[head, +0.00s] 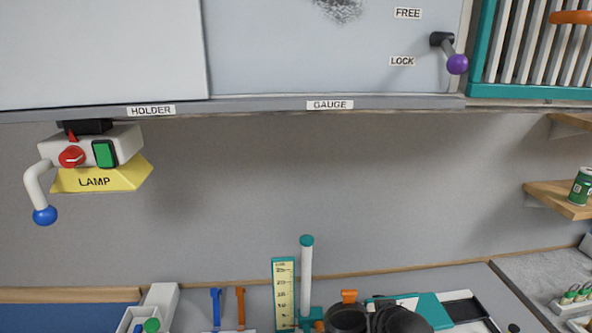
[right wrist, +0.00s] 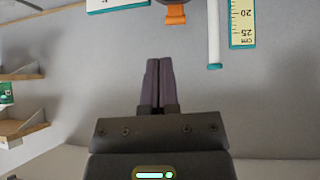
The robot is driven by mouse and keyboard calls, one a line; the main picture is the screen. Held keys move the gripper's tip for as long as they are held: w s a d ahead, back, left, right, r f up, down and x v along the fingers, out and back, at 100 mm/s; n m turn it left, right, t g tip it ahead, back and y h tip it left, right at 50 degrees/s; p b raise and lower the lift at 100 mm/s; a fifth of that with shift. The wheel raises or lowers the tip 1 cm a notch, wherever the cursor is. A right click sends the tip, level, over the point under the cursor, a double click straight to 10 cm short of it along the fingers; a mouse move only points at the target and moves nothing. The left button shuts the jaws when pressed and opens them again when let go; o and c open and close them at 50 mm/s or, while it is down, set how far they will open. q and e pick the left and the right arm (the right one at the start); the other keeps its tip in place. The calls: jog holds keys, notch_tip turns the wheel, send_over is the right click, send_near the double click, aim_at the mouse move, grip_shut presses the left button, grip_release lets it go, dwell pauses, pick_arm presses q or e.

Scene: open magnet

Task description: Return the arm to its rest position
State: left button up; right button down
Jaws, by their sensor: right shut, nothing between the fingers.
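My right gripper (right wrist: 158,85) shows in the right wrist view. Its two dark fingers are together, with nothing between them, and point at the plain grey wall. They are apart from the bench items at the top of that view. In the head view I cannot clearly make out this gripper; dark rounded shapes (head: 400,320) at the bottom edge may be part of my arm or bench items. My left gripper is in neither view.
A lamp unit (head: 100,180) hangs at left under the cabinet edge, with a blue-knobbed lever. A purple-knobbed lever (head: 456,64) sits by LOCK. A ruler stand (head: 283,294) and white post (head: 306,268) rise from the bench. Wooden shelves (head: 556,195) are at right. Space before the wall is clear.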

jog(key=s+a+f+n+g+y, duration=0.1)
jog(key=s+a+g, duration=0.15)
jog(key=s, duration=1.15)
jog(key=s+a+f+n+g, duration=0.1)
jog(key=s+a+n+g, duration=0.15)
jog(key=s, duration=1.05)
notch_tip(320, 180, down, 43)
jog(key=s+d+g+b, duration=0.2)
jog(key=s+b, duration=0.1)
jog(key=b, duration=2)
pick_arm(q)
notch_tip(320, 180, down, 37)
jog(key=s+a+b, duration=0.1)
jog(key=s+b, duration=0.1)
jog(key=b, duration=1.2)
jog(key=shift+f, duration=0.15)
pick_arm(e)
jog(key=s+f, duration=0.4)
jog(key=f, duration=0.4)
jog(key=s+d+f, duration=0.1)
jog(key=s+f, duration=0.3)
jog(key=f, duration=0.4)
jog(key=s+d+f+g, duration=0.1)
jog(key=s+f, duration=0.3)
jog(key=f, duration=0.4)
jog(key=shift+s, duration=0.35)
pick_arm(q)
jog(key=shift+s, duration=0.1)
pick_arm(e)
jog(key=shift+d, duration=0.15)
